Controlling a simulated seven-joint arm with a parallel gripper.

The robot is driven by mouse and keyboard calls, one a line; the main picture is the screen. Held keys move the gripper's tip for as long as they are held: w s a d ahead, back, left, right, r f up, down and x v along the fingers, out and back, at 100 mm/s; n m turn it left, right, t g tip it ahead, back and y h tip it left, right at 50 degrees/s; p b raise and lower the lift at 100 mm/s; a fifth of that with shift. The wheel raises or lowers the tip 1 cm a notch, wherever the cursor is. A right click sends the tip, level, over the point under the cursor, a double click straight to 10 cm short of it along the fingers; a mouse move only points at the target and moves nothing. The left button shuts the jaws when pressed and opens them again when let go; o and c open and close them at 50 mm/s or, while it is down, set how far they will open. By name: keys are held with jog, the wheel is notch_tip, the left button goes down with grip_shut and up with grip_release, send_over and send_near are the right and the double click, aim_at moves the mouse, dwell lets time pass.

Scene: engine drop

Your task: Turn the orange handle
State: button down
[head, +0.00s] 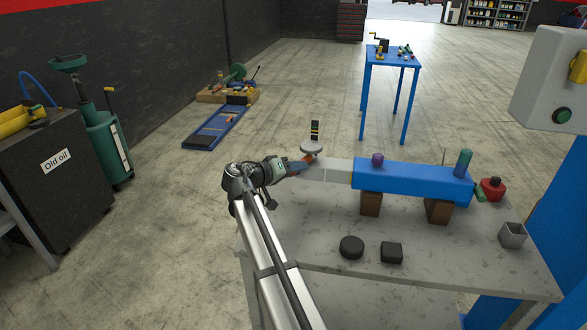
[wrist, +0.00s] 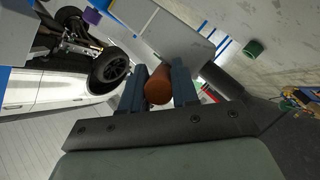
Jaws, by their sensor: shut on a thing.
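The orange handle (head: 308,158) sits at the left end of the grey block that extends from the blue body (head: 415,182) on the workbench. My gripper (head: 291,167) reaches it from the left. In the wrist view the handle (wrist: 158,86) shows as a brown-orange cylinder between my two dark fingers, and my gripper (wrist: 159,90) is shut on it. The grey block (wrist: 160,30) stands just behind it. A round grey disc (head: 312,147) is right above the handle in the head view. How the handle joins the block is hidden.
The workbench (head: 460,255) carries two dark pieces (head: 351,247) in front, a red can (head: 492,189) and a small grey cup (head: 512,235) at right. Brown supports hold the blue body. A grey control box (head: 550,80) hangs at right.

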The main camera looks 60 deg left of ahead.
jog(key=shift+w+d+n+g+y, duration=0.55)
jog(key=shift+d+n+y, duration=0.1)
jog(key=shift+n+y, duration=0.55)
jog(key=shift+w+d+n+g+y, duration=0.55)
jog(key=shift+n+y, duration=0.45)
jog(key=shift+y, duration=0.35)
jog(key=shift+w+d+n+g+y, duration=0.45)
jog(key=shift+d+n+y, duration=0.25)
jog(key=shift+n+y, duration=0.5)
jog(key=c, duration=1.2)
grip_release()
jog(key=shift+w, duration=0.1)
jog(key=v, duration=1.3)
jog(key=shift+s+d, duration=0.3)
